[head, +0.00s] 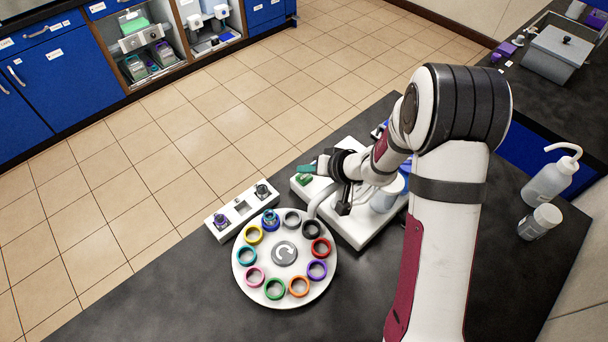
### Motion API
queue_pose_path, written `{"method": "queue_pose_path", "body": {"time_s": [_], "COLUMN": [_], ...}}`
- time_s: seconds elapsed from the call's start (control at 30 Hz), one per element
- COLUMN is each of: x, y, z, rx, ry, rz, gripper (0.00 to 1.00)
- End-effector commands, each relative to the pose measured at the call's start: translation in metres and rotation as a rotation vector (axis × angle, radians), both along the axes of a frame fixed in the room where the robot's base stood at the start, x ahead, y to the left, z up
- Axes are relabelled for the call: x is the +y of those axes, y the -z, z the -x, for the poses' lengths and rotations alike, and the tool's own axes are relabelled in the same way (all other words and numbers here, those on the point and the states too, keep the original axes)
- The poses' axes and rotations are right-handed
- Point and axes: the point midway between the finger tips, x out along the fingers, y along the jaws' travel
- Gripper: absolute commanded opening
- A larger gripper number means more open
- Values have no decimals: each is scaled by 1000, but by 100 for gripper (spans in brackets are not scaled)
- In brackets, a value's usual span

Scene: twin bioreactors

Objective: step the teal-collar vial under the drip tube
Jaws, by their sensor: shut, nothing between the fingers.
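A round white carousel (285,213) stands on the dark bench, with a ring of coloured collars and a grey hub (285,253) marked with a curved arrow. A blue and teal vial (270,219) stands upright at its back left. A separate teal ring (246,257) is at the left side. The pale curved drip tube (315,204) arches from the white base toward the carousel's back right, near the black collar (311,230). The blue and teal vial is left of the tube's end. My gripper (343,207) is shut and empty, above the white base, right of the tube.
The white base (355,232) carries green parts (303,179) and a beaker-like vessel partly hidden by my arm. A wash bottle (547,184) and a jar (540,222) stand at right. The front bench is clear.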

Motion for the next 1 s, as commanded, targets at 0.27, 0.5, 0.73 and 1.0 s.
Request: {"method": "queue_pose_path", "body": {"time_s": [0.27, 0.5, 0.73, 1.0], "x": [0, 0, 0, 0], "y": [0, 4, 9, 9], "z": [0, 0, 0, 0], "rx": [0, 1, 0, 0], "ry": [0, -1, 0, 0], "rz": [0, 0, 0, 0], "gripper": [0, 0, 0, 0]}}
